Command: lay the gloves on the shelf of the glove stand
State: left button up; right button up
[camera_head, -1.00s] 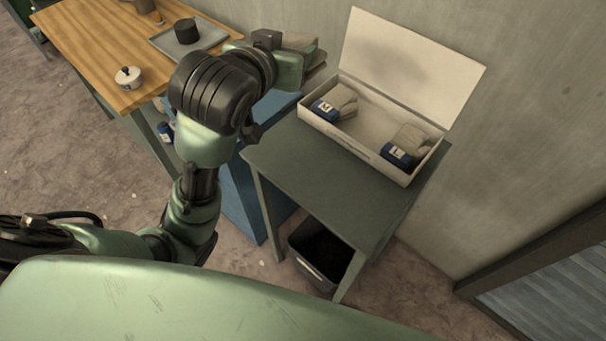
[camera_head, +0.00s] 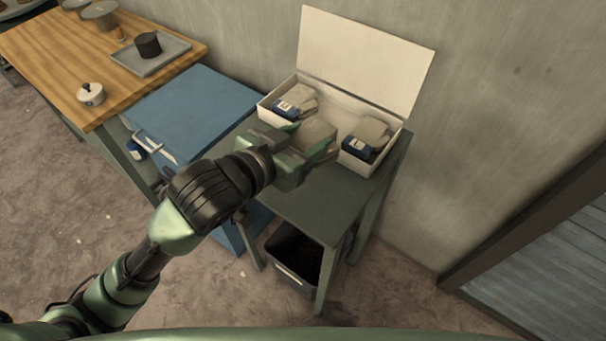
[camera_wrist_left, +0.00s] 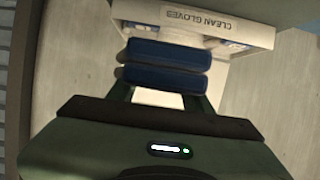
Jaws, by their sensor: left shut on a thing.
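My left gripper (camera_head: 296,154) is shut on a pair of gloves. The pale glove fabric (camera_head: 318,136) shows beyond the fingers in the head view. Two blue cuffs (camera_wrist_left: 160,78) lie between the fingers in the wrist view. The held gloves are above the small green table (camera_head: 325,205), in front of the open white box. The box's front wall (camera_wrist_left: 230,32) reads "CLEAN GLOVES" upside down in the wrist view. Inside the box are a left glove bundle (camera_head: 286,106) and a right one (camera_head: 356,146), pale with blue cuffs. My arm and the held gloves hide the box's middle.
The white box lid (camera_head: 365,60) stands open against the wall. A blue cabinet (camera_head: 195,105) stands left of the green table. The wooden table (camera_head: 60,50) holds a grey tray (camera_head: 170,58) and a small white pot (camera_head: 91,94). A dark bin (camera_head: 290,255) sits below.

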pick_arm(q)
send_over(305, 186)
notch_tip(305, 186, down, 7)
jog(key=shift+r, duration=0.15)
jog(key=shift+f, duration=2.3)
pick_arm(e)
jog(key=shift+w+d+f, duration=0.1)
jog(key=shift+d+f, duration=0.15)
jog(key=shift+d, duration=0.1)
pick_arm(q)
jog(key=shift+f, duration=0.1)
jog(key=o, duration=1.4)
